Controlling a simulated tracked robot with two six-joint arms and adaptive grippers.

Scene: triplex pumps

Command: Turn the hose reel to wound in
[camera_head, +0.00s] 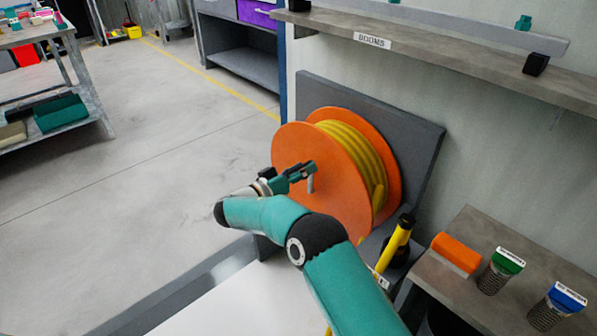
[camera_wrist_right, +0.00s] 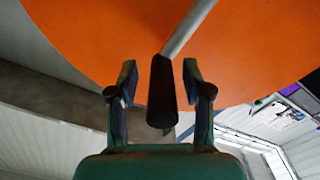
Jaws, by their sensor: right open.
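The hose reel (camera_head: 300,148) has orange side discs and yellow hose (camera_head: 352,150) wound on it, on a grey stand with a back plate (camera_head: 420,135). My right gripper (camera_head: 308,170) is at the near disc, beside the reel's crank handle (camera_head: 311,185). In the right wrist view the orange disc (camera_wrist_right: 110,40) fills the top. The dark handle grip (camera_wrist_right: 162,95) on a grey rod lies between the two fingers of my right gripper (camera_wrist_right: 160,80). The fingers are open, with a visible gap on each side of the grip. My left gripper is not in view.
A shelf labelled BOOMS (camera_head: 440,58) runs along the wall above the reel. A low bench (camera_head: 500,290) at the lower right holds orange, green and blue capped items. A yellow and black tool (camera_head: 396,243) stands beside the reel. The floor (camera_head: 140,150) at left is clear.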

